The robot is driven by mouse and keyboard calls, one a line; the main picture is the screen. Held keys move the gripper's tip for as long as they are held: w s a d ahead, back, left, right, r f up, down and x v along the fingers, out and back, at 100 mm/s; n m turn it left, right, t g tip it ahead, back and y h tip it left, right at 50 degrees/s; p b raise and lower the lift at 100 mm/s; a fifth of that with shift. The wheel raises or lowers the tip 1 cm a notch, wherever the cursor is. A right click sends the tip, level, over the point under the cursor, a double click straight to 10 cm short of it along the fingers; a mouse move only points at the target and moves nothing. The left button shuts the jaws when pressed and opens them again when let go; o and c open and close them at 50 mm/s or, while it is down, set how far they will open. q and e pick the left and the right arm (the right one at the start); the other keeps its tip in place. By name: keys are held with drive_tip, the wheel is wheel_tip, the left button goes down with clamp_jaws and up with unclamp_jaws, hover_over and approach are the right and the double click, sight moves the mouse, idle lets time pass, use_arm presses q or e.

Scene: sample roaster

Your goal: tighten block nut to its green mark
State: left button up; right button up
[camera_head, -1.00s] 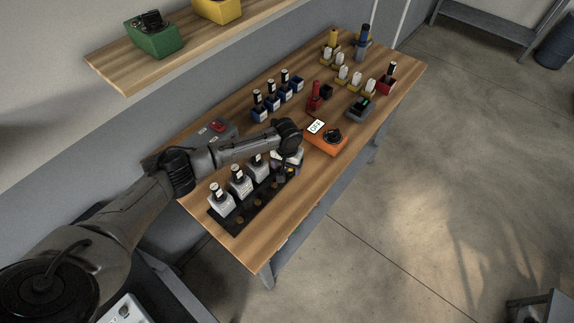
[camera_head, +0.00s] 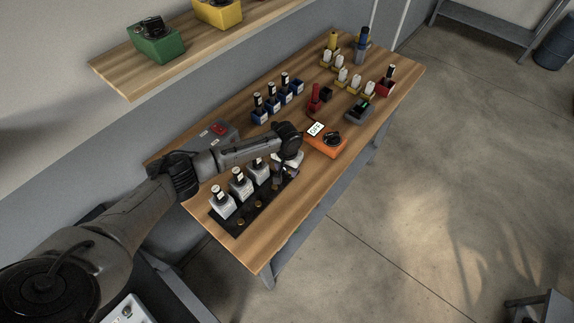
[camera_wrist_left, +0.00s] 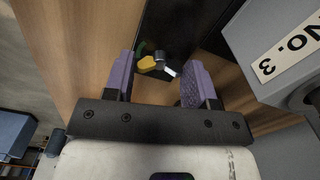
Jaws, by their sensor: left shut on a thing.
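A black rail (camera_head: 228,228) on the bench bears a row of grey-white blocks, such as the block at its near end (camera_head: 222,206), with brass-coloured nuts along the front. My left gripper (camera_head: 279,180) is low at the rail's far end. In the left wrist view its purple-padded fingers (camera_wrist_left: 157,85) are on either side of the block nut (camera_wrist_left: 147,63), which shows yellow beside a grey post and a white pointer. A grey block labelled "NO. 3" (camera_wrist_left: 285,50) stands right beside the fingers. My right gripper is not in view.
An orange box with a black knob and small display (camera_head: 326,145) stands just right of my wrist. A grey box with a red button (camera_head: 217,130) is behind my forearm. Blue holders (camera_head: 260,114) stand farther back. The bench's front strip is clear.

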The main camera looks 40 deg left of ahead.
use_arm(q)
drive_tip(key=shift+r+m+p, duration=0.2)
drive_tip(key=shift+m+p, duration=0.35)
drive_tip(key=shift+m, duration=0.25)
drive_tip(key=shift+f+m, duration=0.15)
drive_tip(key=shift+m, duration=0.25)
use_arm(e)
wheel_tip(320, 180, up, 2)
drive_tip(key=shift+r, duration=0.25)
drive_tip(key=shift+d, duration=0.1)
use_arm(q)
drive_tip(key=o, duration=0.9)
drive_tip(key=shift+o, duration=0.2)
wheel_tip(320, 180, up, 14)
drive_tip(key=p, duration=0.1)
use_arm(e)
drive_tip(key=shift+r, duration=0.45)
use_arm(q)
drive_tip(key=shift+f, duration=0.1)
